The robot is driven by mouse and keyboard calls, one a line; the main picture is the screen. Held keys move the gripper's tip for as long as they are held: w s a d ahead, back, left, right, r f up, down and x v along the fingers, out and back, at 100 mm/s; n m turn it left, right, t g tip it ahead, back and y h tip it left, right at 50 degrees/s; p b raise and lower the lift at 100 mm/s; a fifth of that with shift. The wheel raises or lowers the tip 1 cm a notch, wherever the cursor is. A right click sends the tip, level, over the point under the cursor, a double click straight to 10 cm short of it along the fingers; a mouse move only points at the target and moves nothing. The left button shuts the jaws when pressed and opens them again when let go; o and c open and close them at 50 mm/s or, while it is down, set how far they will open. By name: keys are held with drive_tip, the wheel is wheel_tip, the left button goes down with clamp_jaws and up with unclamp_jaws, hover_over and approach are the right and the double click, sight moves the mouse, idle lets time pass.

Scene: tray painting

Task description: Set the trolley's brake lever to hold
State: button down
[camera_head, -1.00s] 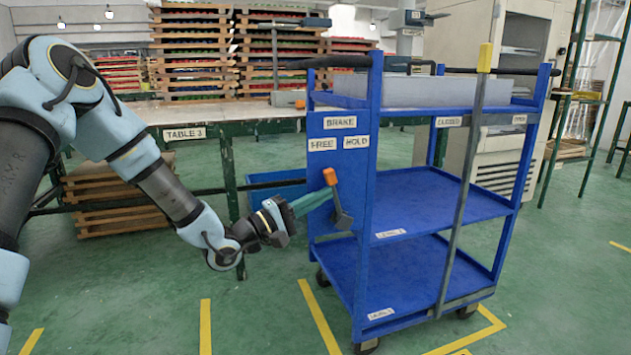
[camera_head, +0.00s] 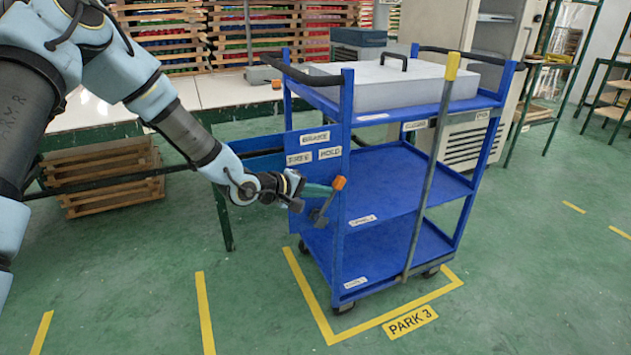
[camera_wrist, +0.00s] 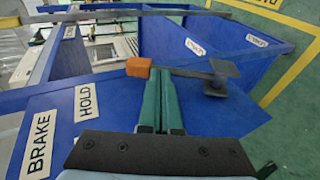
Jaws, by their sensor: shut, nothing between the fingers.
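The blue trolley (camera_head: 345,95) stands at the centre of the head view. Its brake lever has an orange knob (camera_head: 339,183) and a grey arm on a dark pivot (camera_head: 318,218). The lever tilts right, to the side of the HOLD label (camera_head: 330,153) and away from the FREE label (camera_head: 299,158). My gripper (camera_head: 330,190) is shut and empty, its green fingertips right by the knob on the FREE side. In the wrist view the fingertips (camera_wrist: 160,75) are beside the orange knob (camera_wrist: 138,67); whether they touch cannot be told. The HOLD label (camera_wrist: 86,100) shows left of them.
A grey lidded box (camera_head: 400,85) is on the trolley's top. A grey bar with a yellow end (camera_head: 452,66) stands along its near side. Yellow floor lines and a PARK 3 label (camera_head: 411,321) lie around the trolley. A table (camera_head: 215,95) is behind my arm.

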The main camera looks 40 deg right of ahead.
drive_tip(key=shift+s+d+f+p, duration=0.1)
drive_tip(key=shift+d+p, duration=0.25)
drive_tip(key=shift+s+d, duration=0.1)
idle(0.4)
